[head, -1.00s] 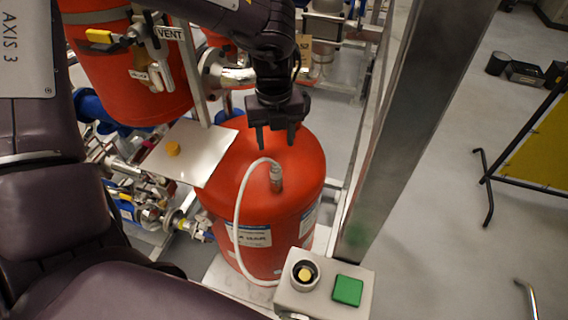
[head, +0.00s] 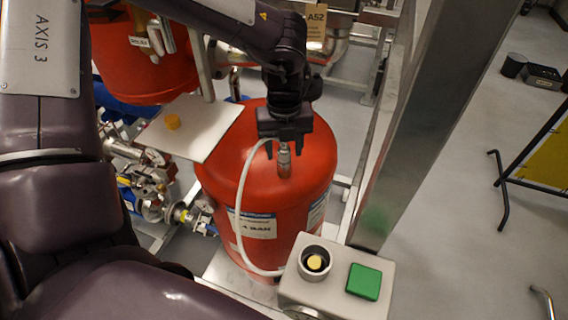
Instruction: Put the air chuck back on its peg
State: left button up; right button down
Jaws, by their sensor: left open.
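The air chuck (head: 284,162) is a small grey metal fitting, roughly upright over the top of the red tank (head: 268,205). A white hose (head: 242,205) runs from near it, loops left and hangs down the tank's front. My left gripper (head: 284,146) is open just above the chuck, and its fingers come down around the chuck's upper end. I cannot tell whether they touch it. The gripper body hides the chuck's top. I cannot make out a peg for certain. My right gripper is not in view.
A grey control box (head: 338,290) with a green button (head: 364,281) stands in front.

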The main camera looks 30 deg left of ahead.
aim_at(284, 145)
pick_arm(q)
jog(key=shift+r, duration=0.1)
jog(key=c, duration=0.7)
jog(key=shift+r, duration=0.1)
jog(key=shift+c, duration=0.2)
jog(key=shift+r+p, duration=1.2)
jog(key=shift+r, duration=1.3)
